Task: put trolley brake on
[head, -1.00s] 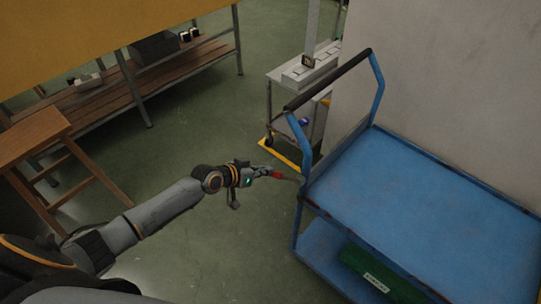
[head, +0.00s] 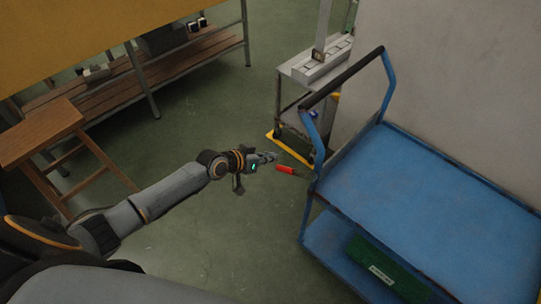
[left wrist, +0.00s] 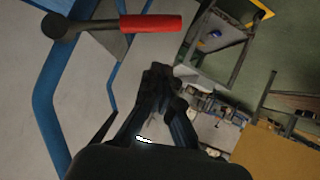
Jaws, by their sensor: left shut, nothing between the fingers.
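The blue trolley (head: 435,190) stands at the right, with a dark push bar on its left end. A lever with a red handle (head: 286,169) sticks out to the left from that end, by the upper deck's corner. The red handle (left wrist: 150,23) lies across the top of the left wrist view, its shaft running to a dark pivot on the left. My left gripper (head: 271,157) is shut and empty, just beyond the handle's free end and apart from it. Its fingers (left wrist: 160,72) show below the handle in the left wrist view. My right gripper is not in view.
A green box (head: 385,272) is on the trolley's lower deck. A grey wall (head: 450,90) rises behind the trolley. A small grey cart (head: 318,72) stands beyond the push bar. A wooden stool (head: 42,137) and a bench (head: 180,68) are at the left. The floor between is clear.

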